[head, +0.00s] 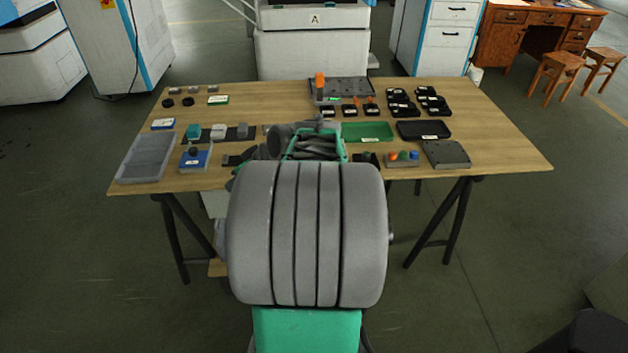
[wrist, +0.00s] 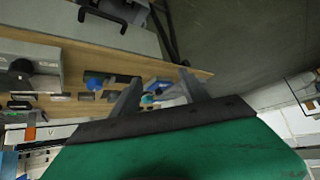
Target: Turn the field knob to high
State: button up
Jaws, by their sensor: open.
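A blue box with a dark round knob (head: 194,152) stands at the front left of the table. In the wrist view, a grey housing (wrist: 45,60) with a dark knob-like part (wrist: 21,67) shows at the left edge. No readable label tells me which of these is the field knob, and I cannot read any setting. My gripper (wrist: 160,88) is open, its two fingers apart, with nothing held between them. A small blue and white item shows beyond the fingers. In the head view my own arm hides the gripper and the middle front of the table.
The wooden table (head: 275,95) carries a grey tray (head: 146,157) at the left, a green tray (head: 367,132) and black tray (head: 424,129) right of centre, and a grey plate (head: 446,154) at the front right. Several small black parts sit behind. The table's right end is bare.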

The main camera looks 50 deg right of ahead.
jog(key=s+d+f+m+t+h+b, duration=0.1)
jog(key=s+d+f+t+h+b, duration=0.15)
jog(key=s+d, duration=0.55)
jog(key=s+d+f+m+t+h+b, duration=0.2)
jog(key=s+d+f+b, duration=0.15)
jog(key=d, duration=0.95)
jog(key=p+x, duration=0.1)
jog(key=x, duration=0.5)
jog(key=shift+w+r, duration=0.1)
jog(key=shift+w+d, duration=0.2)
jog(key=shift+w, duration=0.1)
jog(key=shift+g, duration=0.25)
grip_shut()
